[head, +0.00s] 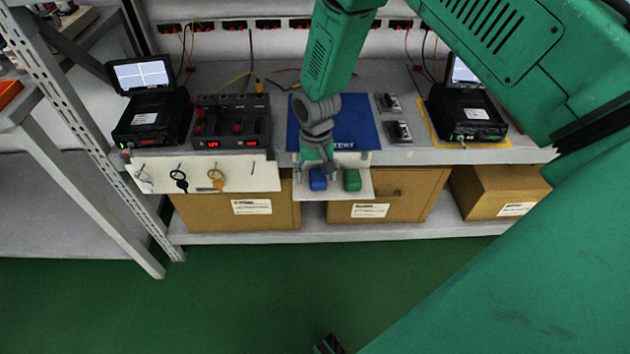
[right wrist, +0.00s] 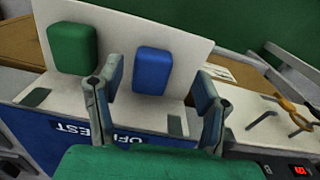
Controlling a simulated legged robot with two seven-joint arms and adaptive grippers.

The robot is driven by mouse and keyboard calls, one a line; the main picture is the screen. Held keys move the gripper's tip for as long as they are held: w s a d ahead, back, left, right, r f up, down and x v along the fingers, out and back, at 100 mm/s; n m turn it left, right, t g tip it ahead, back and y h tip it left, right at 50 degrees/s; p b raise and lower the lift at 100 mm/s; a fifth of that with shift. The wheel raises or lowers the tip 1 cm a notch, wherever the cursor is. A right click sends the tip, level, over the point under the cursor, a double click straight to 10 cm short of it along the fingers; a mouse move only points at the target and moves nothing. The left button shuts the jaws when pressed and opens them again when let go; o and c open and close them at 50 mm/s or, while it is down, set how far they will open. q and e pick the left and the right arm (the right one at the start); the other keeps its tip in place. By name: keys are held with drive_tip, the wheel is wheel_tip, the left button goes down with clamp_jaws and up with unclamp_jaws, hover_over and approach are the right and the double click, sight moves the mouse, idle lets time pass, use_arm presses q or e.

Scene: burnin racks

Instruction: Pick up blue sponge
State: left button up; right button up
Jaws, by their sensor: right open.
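The blue sponge (head: 318,179) stands on a small white ledge (head: 335,194) at the front of the bench. In the right wrist view, the blue sponge (right wrist: 152,70) shows between the fingers and beyond them. My right gripper (head: 314,168) is open and empty, just above and behind the sponge in the head view. In the right wrist view, its two fingers (right wrist: 157,82) are spread to either side of the sponge; I cannot tell whether they touch it. My left gripper is not in view.
A green sponge (head: 352,180) stands close to the right of the blue one. A blue mat (head: 356,122) lies behind. A white panel (head: 240,172) with hanging hooks and rings is to the left. Cardboard boxes (head: 385,194) sit below.

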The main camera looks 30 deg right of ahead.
sight(317, 180)
drive_tip(key=f, duration=0.1)
drive_tip(key=d+f, duration=0.1)
drive_tip(key=f, duration=0.1)
drive_tip(key=shift+f, duration=0.1)
drive_tip(key=shift+d+f, duration=0.15)
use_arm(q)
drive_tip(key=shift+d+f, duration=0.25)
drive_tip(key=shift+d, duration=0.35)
use_arm(e)
drive_tip(key=shift+a, duration=0.2)
drive_tip(key=c, duration=0.7)
drive_tip(key=shift+a+r, duration=0.2)
drive_tip(key=shift+a, duration=0.05)
drive_tip(key=c, duration=0.4)
drive_tip(key=shift+o, duration=0.2)
drive_tip(key=shift+d+r, duration=0.15)
wheel_tip(317, 180, up, 9)
drive_tip(key=shift+f+p, duration=0.1)
drive_tip(key=shift+p, duration=0.8)
drive_tip(key=shift+r, duration=0.45)
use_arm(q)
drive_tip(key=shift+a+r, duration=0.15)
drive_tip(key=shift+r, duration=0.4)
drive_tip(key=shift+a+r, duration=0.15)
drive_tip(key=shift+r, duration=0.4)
